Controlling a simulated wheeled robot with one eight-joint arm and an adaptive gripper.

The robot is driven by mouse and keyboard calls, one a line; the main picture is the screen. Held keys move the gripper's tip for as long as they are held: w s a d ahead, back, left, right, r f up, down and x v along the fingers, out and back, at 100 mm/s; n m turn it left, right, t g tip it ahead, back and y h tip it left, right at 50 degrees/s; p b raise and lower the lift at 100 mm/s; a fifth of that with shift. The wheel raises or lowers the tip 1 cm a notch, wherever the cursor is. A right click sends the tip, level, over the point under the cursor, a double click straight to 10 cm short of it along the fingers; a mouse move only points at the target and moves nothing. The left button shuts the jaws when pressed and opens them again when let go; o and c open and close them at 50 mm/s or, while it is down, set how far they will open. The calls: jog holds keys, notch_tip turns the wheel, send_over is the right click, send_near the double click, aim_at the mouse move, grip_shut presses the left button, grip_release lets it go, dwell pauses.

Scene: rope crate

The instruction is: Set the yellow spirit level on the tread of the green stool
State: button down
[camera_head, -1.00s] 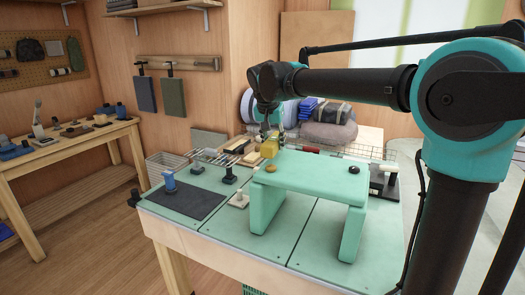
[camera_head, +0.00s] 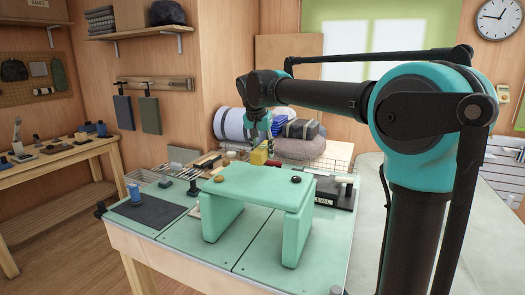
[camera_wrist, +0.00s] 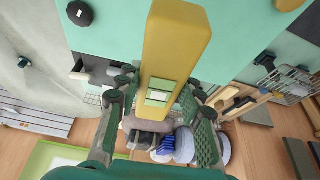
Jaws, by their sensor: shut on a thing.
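The yellow spirit level (camera_head: 259,155) is held in my gripper (camera_head: 258,134), which is shut on it. In the wrist view the level (camera_wrist: 175,45) runs from between the fingers (camera_wrist: 160,100) toward the top, with a pale green vial window showing. The green stool (camera_head: 255,186) stands on the workbench. In the head view the level appears at the tread's far edge, near its middle; I cannot tell if it touches. In the wrist view the level overlaps the green tread (camera_wrist: 115,35).
A tan round piece (camera_head: 218,179) and a dark round knob (camera_head: 296,179) sit on the tread's two ends. The bench (camera_head: 180,222) also holds a dark mat (camera_head: 150,208), a blue-topped item (camera_head: 134,194) and a dark box (camera_head: 330,191). Rolled bundles (camera_head: 229,124) lie behind.

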aim_at(259, 150)
jog(key=shift+f, duration=2.95)
jog(key=shift+f, duration=0.5)
jog(key=c, duration=0.9)
grip_release()
jog(key=v, duration=1.2)
jog(key=shift+a, duration=0.1)
